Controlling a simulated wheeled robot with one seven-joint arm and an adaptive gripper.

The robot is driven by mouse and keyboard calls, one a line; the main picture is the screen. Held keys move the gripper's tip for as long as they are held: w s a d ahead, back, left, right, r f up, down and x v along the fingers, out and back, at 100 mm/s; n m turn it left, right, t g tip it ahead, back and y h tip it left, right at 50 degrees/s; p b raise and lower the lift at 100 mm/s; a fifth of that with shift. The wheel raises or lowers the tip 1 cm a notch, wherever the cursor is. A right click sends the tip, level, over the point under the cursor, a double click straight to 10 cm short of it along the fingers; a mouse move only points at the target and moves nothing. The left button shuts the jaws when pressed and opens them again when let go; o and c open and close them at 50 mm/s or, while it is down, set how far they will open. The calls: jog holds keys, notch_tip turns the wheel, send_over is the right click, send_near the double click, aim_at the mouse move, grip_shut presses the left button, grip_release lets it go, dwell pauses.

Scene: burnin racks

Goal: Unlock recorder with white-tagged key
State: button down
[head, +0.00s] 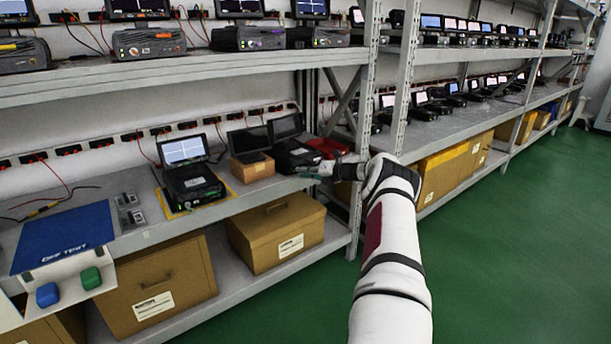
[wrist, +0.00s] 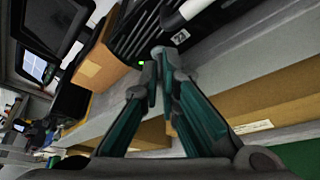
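My gripper (head: 325,169) is at the front of the middle shelf, beside a black recorder (head: 296,155) with a raised dark screen. I cannot tell whether something thin is between the tips. Another recorder (head: 194,184) with a lit screen stands on a yellow mat to the left. I cannot make out a white-tagged key in either view.
A red tray (head: 328,147) lies behind my gripper, and a small cardboard box (head: 252,170) is left of it. A blue mat (head: 64,238) and blue and green blocks (head: 47,294) are at far left. A shelf post (head: 358,190) stands close on the right. Green floor is clear.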

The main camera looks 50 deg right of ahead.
dwell(0.4)
jog(key=c, duration=2.1)
grip_release()
jog(key=shift+d, duration=0.1)
jog(key=v, duration=1.2)
